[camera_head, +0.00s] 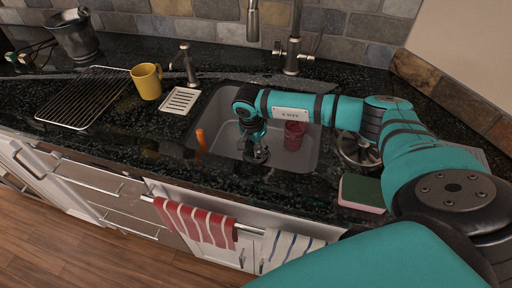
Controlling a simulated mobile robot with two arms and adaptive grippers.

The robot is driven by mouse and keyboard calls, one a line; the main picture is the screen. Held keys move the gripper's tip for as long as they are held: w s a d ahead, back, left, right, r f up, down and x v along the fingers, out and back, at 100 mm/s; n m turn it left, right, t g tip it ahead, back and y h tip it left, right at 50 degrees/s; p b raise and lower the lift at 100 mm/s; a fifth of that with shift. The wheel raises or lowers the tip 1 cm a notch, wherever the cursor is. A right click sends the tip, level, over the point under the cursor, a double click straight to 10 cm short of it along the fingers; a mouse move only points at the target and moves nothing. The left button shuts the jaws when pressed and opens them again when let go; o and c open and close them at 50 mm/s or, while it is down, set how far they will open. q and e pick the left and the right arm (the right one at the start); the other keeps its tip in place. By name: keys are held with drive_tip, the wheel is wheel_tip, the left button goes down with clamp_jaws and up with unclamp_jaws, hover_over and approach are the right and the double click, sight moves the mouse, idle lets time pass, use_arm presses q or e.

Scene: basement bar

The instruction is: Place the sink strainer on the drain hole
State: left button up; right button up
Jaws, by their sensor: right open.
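My right arm reaches in from the right over the sink (222,135). My right gripper (257,154) points down inside the basin, low near its floor, with its jaws open. A dark round shape shows at the fingertips; I cannot tell whether it is the strainer, the drain hole or both. The gripper hides most of that spot, so I cannot tell if anything touches the fingers. My left gripper is not in view.
A red cup (294,136) stands in the basin right of the gripper. An orange handle (201,139) sticks up at the sink's left. A sponge (362,193), yellow mug (146,82), slotted white dish (180,100) and wire rack (84,97) are on the counter. The faucet (292,55) stands behind.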

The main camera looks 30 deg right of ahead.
sight(253, 157)
wheel_tip(253, 157, up, 12)
drive_tip(key=a, duration=0.1)
drive_tip(key=shift+s+a+b, duration=0.25)
drive_tip(key=shift+a+b, duration=0.1)
drive_tip(key=shift+b, duration=0.05)
drive_tip(key=shift+r, duration=0.1)
